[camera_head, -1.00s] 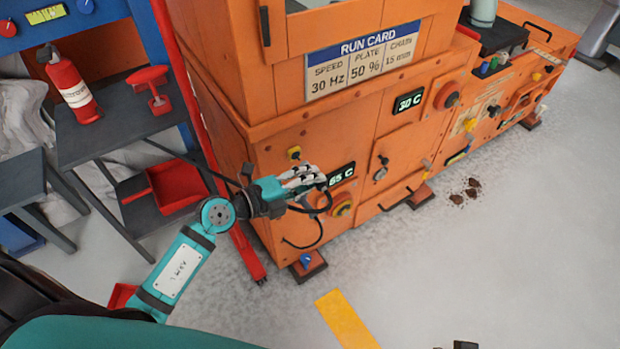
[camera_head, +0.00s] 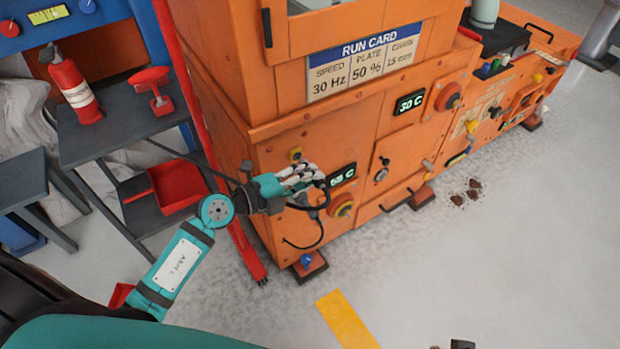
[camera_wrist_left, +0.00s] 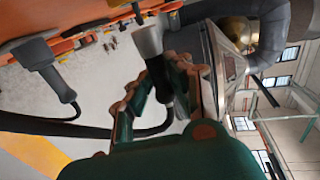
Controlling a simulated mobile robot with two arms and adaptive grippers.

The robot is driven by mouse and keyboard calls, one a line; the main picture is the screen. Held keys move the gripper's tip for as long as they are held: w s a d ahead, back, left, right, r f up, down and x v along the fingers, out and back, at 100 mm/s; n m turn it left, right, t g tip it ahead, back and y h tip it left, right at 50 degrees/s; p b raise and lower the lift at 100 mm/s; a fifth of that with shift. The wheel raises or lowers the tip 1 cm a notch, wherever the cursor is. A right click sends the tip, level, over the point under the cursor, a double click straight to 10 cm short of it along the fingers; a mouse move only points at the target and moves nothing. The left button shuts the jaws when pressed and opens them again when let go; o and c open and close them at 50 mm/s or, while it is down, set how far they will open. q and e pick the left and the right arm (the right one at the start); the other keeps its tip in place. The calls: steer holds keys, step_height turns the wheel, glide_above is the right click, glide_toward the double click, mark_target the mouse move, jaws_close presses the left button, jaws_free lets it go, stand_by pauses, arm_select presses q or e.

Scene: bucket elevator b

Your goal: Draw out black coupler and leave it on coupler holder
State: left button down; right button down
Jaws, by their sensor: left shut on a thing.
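My left gripper (camera_head: 302,180) is at the front face of the orange machine, beside the 65 C display. In the left wrist view its fingers (camera_wrist_left: 167,88) are closed around a black coupler (camera_wrist_left: 150,45) with a pale grey end pointing away from the gripper. Part of the coupler is hidden between the fingers. A black cable curves below the fingers; in the head view a cable loop (camera_head: 322,204) hangs by the gripper. A second dark connector (camera_wrist_left: 45,62) with a cable is near the orange panel in the wrist view. I cannot make out the coupler holder. My right gripper is not in view.
A dark shelf (camera_head: 125,135) with a fire extinguisher (camera_head: 76,88) and a red dustpan (camera_head: 172,187) stands left. The floor in front is mostly clear.

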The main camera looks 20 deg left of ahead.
arm_select(q)
steer(key=shift+w+a, duration=0.4)
steer(key=shift+a, duration=0.15)
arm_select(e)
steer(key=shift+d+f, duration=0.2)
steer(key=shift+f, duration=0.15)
arm_select(q)
steer(key=shift+w+a+r, duration=0.1)
steer(key=shift+w+a, duration=0.15)
steer(key=shift+a, duration=0.05)
steer(key=c, duration=1.2)
jaws_free()
steer(key=v, duration=1.2)
steer(key=shift+s, duration=0.1)
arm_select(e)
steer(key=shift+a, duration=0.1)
